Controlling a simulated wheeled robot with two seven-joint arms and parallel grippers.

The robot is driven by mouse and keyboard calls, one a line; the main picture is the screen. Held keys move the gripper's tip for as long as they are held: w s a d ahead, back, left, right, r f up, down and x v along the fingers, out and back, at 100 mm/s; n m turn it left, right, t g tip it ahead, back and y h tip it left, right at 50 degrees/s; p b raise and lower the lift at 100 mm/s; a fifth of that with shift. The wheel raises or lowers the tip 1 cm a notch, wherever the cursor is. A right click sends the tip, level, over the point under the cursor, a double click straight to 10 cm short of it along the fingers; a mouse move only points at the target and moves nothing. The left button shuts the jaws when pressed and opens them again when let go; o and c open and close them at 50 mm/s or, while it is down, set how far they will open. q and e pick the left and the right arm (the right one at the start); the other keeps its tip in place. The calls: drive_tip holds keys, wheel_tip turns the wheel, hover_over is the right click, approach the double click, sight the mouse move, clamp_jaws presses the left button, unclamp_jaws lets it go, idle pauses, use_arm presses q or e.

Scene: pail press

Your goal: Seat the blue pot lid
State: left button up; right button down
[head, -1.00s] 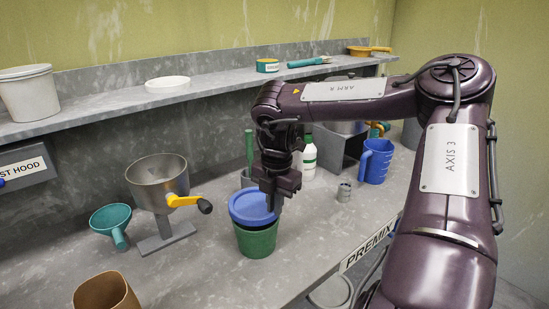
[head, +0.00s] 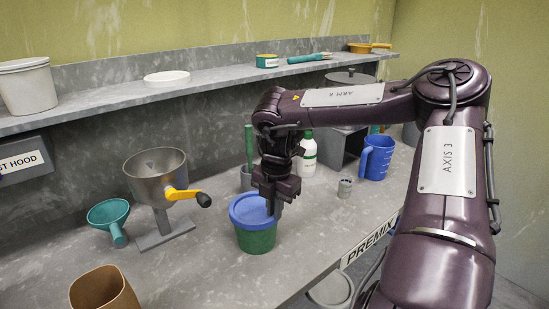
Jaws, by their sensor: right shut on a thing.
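The blue pot lid (head: 248,212) lies over the mouth of the green pot (head: 257,241), which stands on the grey bench. The lid looks about level and covers the pot's rim. Whether it is pressed fully down all around cannot be told. My right gripper (head: 272,207) points down at the lid's right edge and is shut on the lid. Its fingers hide part of that edge. My left gripper is not in view.
A metal hopper (head: 155,175) with a yellow crank and a teal funnel (head: 109,217) stand to the left. A brown container (head: 104,289) is at front left.

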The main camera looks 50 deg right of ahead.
drive_tip(key=c, duration=1.1)
unclamp_jaws()
wheel_tip(320, 180, up, 8)
drive_tip(key=p, duration=0.7)
